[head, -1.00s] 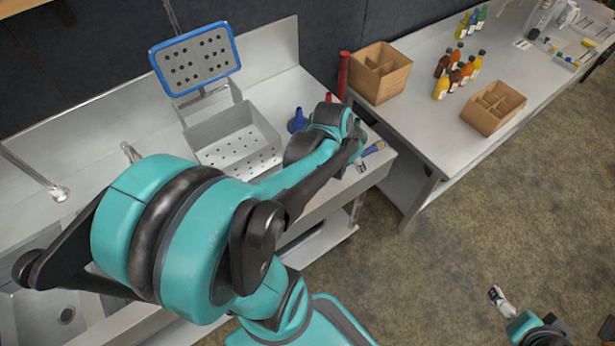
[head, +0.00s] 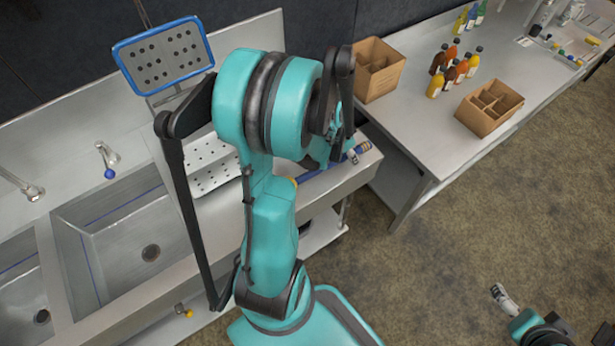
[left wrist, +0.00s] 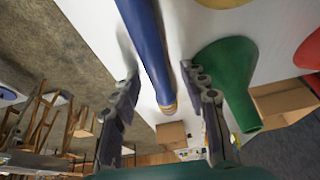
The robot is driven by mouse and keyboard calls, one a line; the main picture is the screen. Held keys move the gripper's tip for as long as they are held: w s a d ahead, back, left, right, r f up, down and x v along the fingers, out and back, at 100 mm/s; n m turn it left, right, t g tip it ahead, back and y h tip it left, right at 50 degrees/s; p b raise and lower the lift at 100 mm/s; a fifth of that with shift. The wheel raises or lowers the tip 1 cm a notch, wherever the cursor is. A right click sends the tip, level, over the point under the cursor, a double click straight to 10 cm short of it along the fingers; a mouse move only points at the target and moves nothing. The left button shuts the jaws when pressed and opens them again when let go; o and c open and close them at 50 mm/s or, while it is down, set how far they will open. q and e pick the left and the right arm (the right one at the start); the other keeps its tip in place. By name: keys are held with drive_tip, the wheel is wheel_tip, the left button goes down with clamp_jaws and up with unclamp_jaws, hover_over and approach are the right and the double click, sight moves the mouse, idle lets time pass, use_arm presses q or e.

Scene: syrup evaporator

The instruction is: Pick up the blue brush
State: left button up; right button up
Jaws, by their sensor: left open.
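The blue brush (head: 318,172) lies along the front edge of the counter's right end in the head view, partly covered by my left arm. In the left wrist view its long blue handle (left wrist: 148,45) runs from the top edge down between my fingers, with a yellowish band near its lower end. My left gripper (left wrist: 162,76) is open, one finger on each side of the handle, and I cannot tell whether they touch it. In the head view my left gripper (head: 356,153) is mostly hidden. My right gripper (head: 502,297) hangs over the floor, too small to read.
A green funnel (left wrist: 229,75) stands close to my right-hand finger in the wrist view, with red (left wrist: 310,52) and yellow (left wrist: 222,3) shapes near it. Sinks (head: 120,235) lie left of my arm. A side table holds bottles and cardboard boxes (head: 488,106).

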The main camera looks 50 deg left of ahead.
use_arm(q)
drive_tip(key=shift+r, duration=0.1)
clamp_jaws()
